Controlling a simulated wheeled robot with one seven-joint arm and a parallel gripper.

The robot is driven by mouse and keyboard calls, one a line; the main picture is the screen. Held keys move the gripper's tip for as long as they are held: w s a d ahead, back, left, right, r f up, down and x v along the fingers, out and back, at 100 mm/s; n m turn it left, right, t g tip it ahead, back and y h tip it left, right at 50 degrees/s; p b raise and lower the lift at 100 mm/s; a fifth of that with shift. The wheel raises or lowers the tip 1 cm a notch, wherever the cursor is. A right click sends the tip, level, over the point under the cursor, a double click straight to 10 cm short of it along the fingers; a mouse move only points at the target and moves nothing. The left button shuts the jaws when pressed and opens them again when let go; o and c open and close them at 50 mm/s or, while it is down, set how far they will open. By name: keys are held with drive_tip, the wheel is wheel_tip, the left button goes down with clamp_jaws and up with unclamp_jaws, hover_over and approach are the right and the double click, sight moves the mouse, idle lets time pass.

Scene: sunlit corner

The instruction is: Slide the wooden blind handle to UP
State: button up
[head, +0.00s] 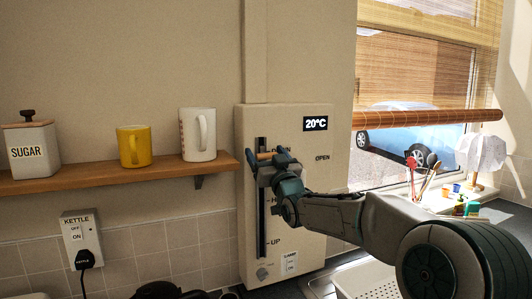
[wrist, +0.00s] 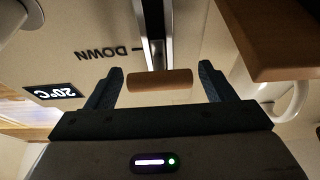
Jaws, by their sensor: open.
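The wooden blind handle (head: 266,155) is a short round bar on a vertical slot in the beige wall panel (head: 318,190). It sits in the upper part of the slot, by the DOWN label (wrist: 103,52), which reads upside down in the wrist view. The UP label (head: 274,243) is near the slot's lower end. My gripper (head: 268,160) is at the handle. In the wrist view, the handle (wrist: 160,80) lies between my open fingers (wrist: 162,84), with a gap at each end. A middle label is partly hidden by my gripper.
A wooden shelf (head: 120,179) with a sugar jar (head: 33,150), yellow mug (head: 134,147) and white mug (head: 199,135) ends just left of the panel. The blind (head: 425,70) hangs partway down the window at right. A switch (head: 290,262) sits low on the panel.

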drive_tip(key=c, duration=1.4)
drive_tip(key=b, duration=3.1)
approach(261, 241)
drive_tip(key=w+r, duration=0.1)
drive_tip(key=w+a+r, duration=0.2)
drive_tip(key=w+r, duration=0.1)
drive_tip(key=shift+w, duration=0.1)
drive_tip(key=shift+f+b, duration=0.7)
drive_tip(key=shift+f, duration=0.4)
drive_tip(key=o, duration=1.3)
drive_tip(key=shift+o, duration=0.5)
drive_tip(key=v, duration=0.7)
drive_tip(key=shift+s, duration=0.25)
